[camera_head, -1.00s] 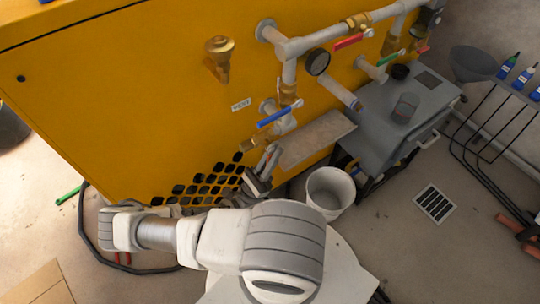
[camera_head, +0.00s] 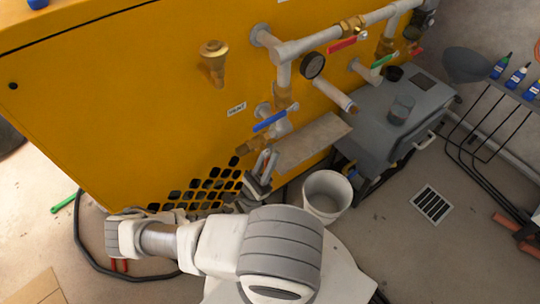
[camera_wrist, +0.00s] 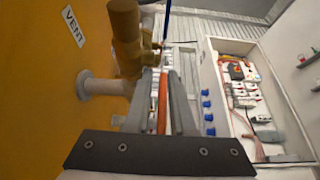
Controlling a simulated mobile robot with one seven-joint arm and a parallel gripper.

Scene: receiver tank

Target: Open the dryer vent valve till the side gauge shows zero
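The vent valve has a blue lever (camera_head: 270,121) and a brass body (camera_head: 254,145) on a grey pipe, beside a VENT label (camera_head: 237,109). In the wrist view the brass body (camera_wrist: 126,38) is at upper left, with the blue lever (camera_wrist: 167,18) nearly edge-on at the top. My gripper (camera_head: 266,152) is just below the lever, its fingers apart. In the wrist view my gripper (camera_wrist: 163,72) points toward the valve, with an orange-red strip visible between the fingers; I cannot tell what it is. The side gauge (camera_head: 312,65) has a dark rim; its reading is too small to make out.
A red lever (camera_head: 342,46) and a green lever (camera_head: 383,61) sit on pipes to the right. A tan plate (camera_head: 312,143) projects beside the valve. A white bucket (camera_head: 326,196) stands below, next to a grey cabinet (camera_head: 385,120). A black hose (camera_head: 90,250) lies on the floor.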

